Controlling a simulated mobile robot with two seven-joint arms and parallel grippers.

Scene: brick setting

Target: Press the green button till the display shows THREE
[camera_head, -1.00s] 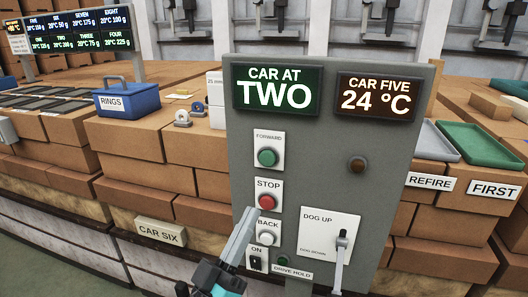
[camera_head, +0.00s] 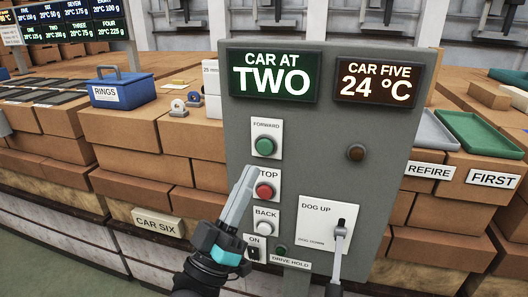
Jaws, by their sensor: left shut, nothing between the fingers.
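The green button (camera_head: 264,147), labelled FORWARD, is on the upper part of the grey control panel (camera_head: 320,140). The display (camera_head: 272,82) above it reads CAR AT TWO in lit letters. My left gripper (camera_head: 248,172) is shut and empty, its fingers pointing up. In the picture its tips lie below and left of the green button, beside the red STOP button (camera_head: 264,190), and they overlap the left of the STOP plate. I cannot tell how far the tips are from the panel face. My right gripper is not in view.
Below STOP are a white BACK button (camera_head: 264,228) and an ON switch (camera_head: 253,251). A DOG UP lever (camera_head: 340,240) stands at the lower right. A second display (camera_head: 376,84) reads CAR FIVE 24 °C. Brick stacks flank the panel, with a blue RINGS box (camera_head: 122,90) at left.

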